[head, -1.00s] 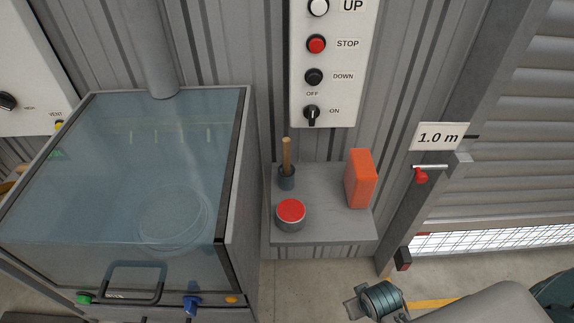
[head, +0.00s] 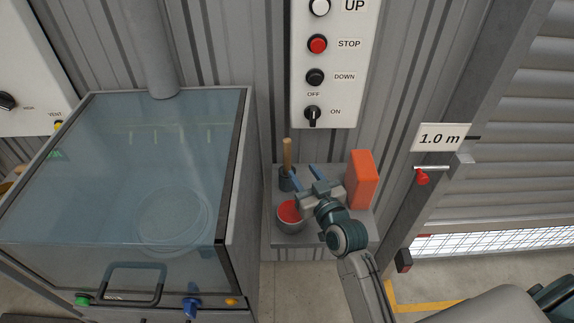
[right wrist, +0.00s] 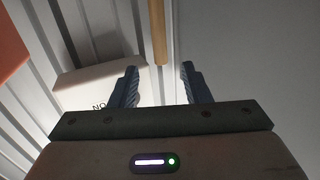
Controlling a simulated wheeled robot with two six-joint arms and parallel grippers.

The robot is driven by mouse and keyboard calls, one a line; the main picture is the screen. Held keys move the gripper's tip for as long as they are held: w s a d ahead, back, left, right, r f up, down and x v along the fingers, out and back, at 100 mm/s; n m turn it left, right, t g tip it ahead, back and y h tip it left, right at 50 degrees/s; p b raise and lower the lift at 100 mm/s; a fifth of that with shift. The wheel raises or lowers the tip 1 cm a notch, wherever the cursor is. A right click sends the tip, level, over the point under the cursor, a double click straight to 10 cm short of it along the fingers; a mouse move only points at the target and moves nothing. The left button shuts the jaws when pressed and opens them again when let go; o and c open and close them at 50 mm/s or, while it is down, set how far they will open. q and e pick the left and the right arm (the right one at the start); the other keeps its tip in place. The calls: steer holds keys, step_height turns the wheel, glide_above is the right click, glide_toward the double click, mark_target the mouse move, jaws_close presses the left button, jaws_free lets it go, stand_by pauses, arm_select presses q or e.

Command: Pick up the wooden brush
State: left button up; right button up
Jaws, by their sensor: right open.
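The brush's wooden handle (head: 287,152) stands upright in a small dark cup (head: 285,184) at the back left of a grey shelf. My right gripper (head: 304,172) is over the shelf, just right of the handle, with its two blue fingers apart and empty. In the right wrist view the handle (right wrist: 159,32) comes down from the top edge, and its end lies in line with the gap between the open fingertips (right wrist: 159,72). I cannot tell how far beyond the tips it is. The brush's lower end is hidden in the cup. My left gripper is out of view.
A round tin with a red top (head: 290,213) stands at the shelf's front left, close under my gripper. An orange block (head: 362,180) stands to the right. A glass-lidded cabinet (head: 236,200) is close on the left. A switch panel (head: 330,100) hangs above the shelf.

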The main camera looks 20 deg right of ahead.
mark_target(289, 147)
steer(key=shift+t, duration=0.3)
steer(key=w, duration=0.1)
steer(key=w+p, duration=0.1)
steer(key=w, duration=0.1)
steer(key=w+r, duration=0.1)
steer(key=w, duration=0.1)
steer(key=shift+a, duration=0.25)
steer(key=shift+w+f, duration=0.15)
steer(key=shift+w, duration=0.2)
steer(key=w+p, duration=0.2)
steer(key=w, duration=0.1)
steer(key=w+p, duration=0.1)
steer(key=shift+w+a+r, duration=0.3)
steer(key=shift+w+a, duration=0.05)
steer(key=shift+w+f, duration=0.2)
steer(key=shift+w, duration=0.2)
steer(key=shift+s, duration=0.1)
steer(key=shift+c, duration=0.2)
jaws_close()
